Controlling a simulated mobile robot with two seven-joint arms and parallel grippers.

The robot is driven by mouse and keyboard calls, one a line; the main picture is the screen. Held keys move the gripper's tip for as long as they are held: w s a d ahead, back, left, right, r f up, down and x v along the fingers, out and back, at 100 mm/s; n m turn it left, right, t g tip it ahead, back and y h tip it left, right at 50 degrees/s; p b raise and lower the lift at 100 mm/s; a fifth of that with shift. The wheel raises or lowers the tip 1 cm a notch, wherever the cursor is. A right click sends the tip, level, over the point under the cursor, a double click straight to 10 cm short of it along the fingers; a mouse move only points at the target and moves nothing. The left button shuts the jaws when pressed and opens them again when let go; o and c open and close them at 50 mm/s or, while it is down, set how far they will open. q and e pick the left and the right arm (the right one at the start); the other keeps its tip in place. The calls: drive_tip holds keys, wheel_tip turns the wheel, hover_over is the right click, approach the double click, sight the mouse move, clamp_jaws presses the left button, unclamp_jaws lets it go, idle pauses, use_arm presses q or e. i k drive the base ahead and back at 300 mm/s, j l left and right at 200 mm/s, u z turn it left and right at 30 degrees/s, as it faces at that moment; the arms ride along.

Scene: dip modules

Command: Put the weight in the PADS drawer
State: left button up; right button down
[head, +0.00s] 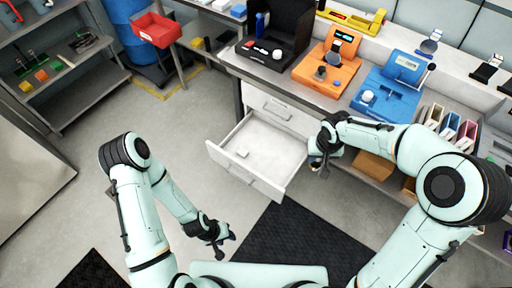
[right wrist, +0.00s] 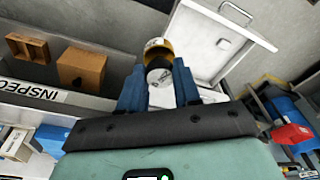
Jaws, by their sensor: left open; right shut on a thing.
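My right gripper (head: 319,163) is just right of the open white drawer (head: 255,138) in the head view. In the right wrist view its blue fingers (right wrist: 160,88) are shut on a small cylindrical weight (right wrist: 159,74), silvery with a brass-coloured part. The open drawer (right wrist: 194,42) lies beyond the weight in that view. A small white block (head: 243,153) lies inside the drawer; no drawer label is readable. My left gripper (head: 222,240) is open and empty, low over the floor, left of the dark mat.
The bench above the drawer holds a black device (head: 270,53), an orange device (head: 327,70) and a blue device (head: 388,97). Cardboard boxes (head: 373,168) sit on a shelf under the bench. A red bin (head: 157,30) stands at the back left.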

sight(268, 171)
drive_tip(key=i+j, duration=0.35)
drive_tip(key=j, duration=0.15)
drive_tip(key=i+j, duration=0.35)
drive_tip(key=j, duration=0.15)
